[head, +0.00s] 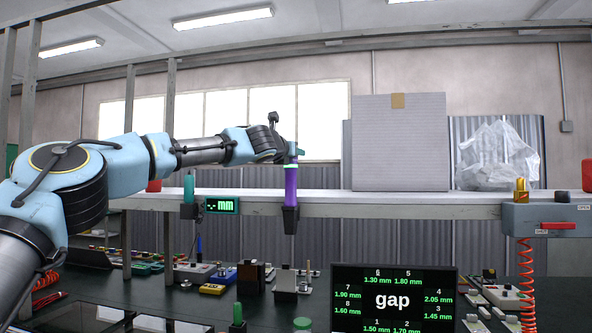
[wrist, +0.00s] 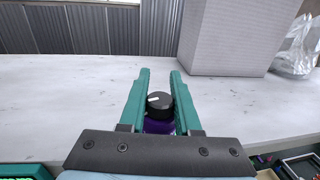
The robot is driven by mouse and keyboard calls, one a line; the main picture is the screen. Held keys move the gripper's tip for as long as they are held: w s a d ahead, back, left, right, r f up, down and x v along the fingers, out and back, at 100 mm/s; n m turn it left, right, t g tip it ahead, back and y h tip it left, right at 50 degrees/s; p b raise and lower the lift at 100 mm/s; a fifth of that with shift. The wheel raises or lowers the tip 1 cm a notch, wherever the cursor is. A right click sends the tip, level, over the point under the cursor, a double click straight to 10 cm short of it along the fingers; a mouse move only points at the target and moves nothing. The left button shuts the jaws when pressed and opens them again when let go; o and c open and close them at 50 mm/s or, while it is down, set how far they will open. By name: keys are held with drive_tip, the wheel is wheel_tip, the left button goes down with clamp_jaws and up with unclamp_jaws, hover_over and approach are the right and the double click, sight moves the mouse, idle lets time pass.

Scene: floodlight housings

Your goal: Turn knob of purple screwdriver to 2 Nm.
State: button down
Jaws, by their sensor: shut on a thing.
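The purple screwdriver (head: 290,186) stands upright in a black holder (head: 290,220) at the front edge of the shelf. Its black knob (wrist: 160,103), with a white mark pointing left, shows in the wrist view on top of the purple body (wrist: 158,126). My gripper (wrist: 160,84) has teal fingers, one on each side of the knob, and is shut on it. In the head view my gripper (head: 295,154) is at the screwdriver's top. No torque scale can be read in either view.
A large grey box (head: 400,142) and a clear plastic bag (head: 497,157) stand on the white shelf (head: 330,198) to the right. A display reading "mm" (head: 222,206) hangs left of the screwdriver. The bench below is crowded with tools and a "gap" screen (head: 393,300).

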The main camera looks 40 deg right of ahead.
drive_tip(key=shift+w+a+f+n+t+y+b, duration=0.1)
drive_tip(key=shift+w+n+t+y+b, duration=0.1)
drive_tip(key=shift+n+t+y+b, duration=0.65)
drive_tip(key=shift+w+a+n+t+y+b, duration=0.15)
drive_tip(key=shift+n+t+y+b, duration=0.35)
drive_tip(key=shift+t, duration=0.65)
drive_tip(key=shift+w+a+n+t+y+b, duration=0.15)
drive_tip(key=shift+n+t+y+b, duration=0.15)
drive_tip(key=shift+n+t+y, duration=0.4)
idle(0.7)
drive_tip(key=c, duration=0.6)
unclamp_jaws()
drive_tip(key=b+v, duration=0.6)
drive_tip(key=v, duration=0.4)
drive_tip(key=shift+s+a, duration=0.3)
